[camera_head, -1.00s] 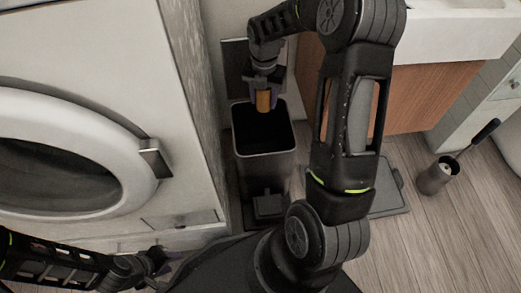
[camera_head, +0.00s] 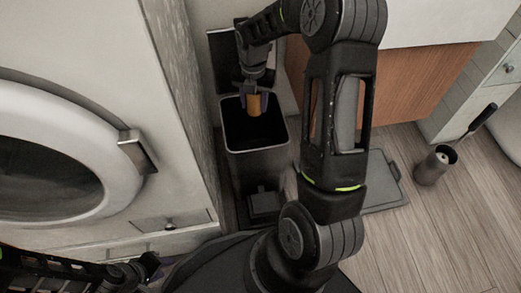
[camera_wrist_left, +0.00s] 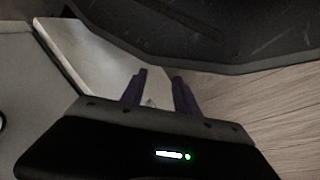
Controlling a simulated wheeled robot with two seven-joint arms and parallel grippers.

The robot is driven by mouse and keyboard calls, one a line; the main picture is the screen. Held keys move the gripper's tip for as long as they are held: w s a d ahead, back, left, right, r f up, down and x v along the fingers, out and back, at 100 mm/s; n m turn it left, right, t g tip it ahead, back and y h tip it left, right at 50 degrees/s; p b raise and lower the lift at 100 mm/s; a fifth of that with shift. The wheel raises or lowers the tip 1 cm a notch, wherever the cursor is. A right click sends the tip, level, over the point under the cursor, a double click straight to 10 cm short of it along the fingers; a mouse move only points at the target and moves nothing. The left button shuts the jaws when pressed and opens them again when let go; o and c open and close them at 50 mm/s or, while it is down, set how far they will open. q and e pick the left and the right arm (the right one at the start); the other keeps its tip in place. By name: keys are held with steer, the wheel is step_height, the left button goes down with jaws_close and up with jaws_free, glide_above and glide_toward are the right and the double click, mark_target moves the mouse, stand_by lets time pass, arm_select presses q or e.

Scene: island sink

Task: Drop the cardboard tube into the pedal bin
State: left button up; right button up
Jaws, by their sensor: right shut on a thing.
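The cardboard tube (camera_head: 254,105) is orange-brown and hangs upright in my right gripper (camera_head: 254,92), which is shut on it. The tube is over the open mouth of the pedal bin, near its back edge. The pedal bin (camera_head: 262,172) is dark and rectangular, with its lid (camera_head: 222,50) raised behind and its pedal (camera_head: 266,203) at the front. Its inside is dark. My left gripper (camera_head: 152,266) is low at the bottom left, away from the bin; in the left wrist view its fingers (camera_wrist_left: 158,88) are apart with nothing between them.
A white washing machine (camera_head: 85,55) stands close left of the bin. A wooden-fronted sink unit (camera_head: 415,85) is at the right. A grey flat scale or mat (camera_head: 385,185) and a toilet brush holder (camera_head: 434,168) are on the wood floor. The floor at the lower right is clear.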

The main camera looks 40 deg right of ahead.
steer(key=shift+f, duration=0.5)
arm_select(q)
steer(key=shift+w+f, duration=0.1)
steer(key=shift+f, duration=0.35)
arm_select(e)
steer(key=o, duration=1.4)
arm_select(q)
steer(key=r+p, duration=0.2)
steer(key=r, duration=0.1)
steer(key=shift+s+d+p, duration=0.1)
steer(key=shift+s+p, duration=0.25)
arm_select(e)
step_height(320, 180, up, 8)
steer(key=shift+f, duration=0.1)
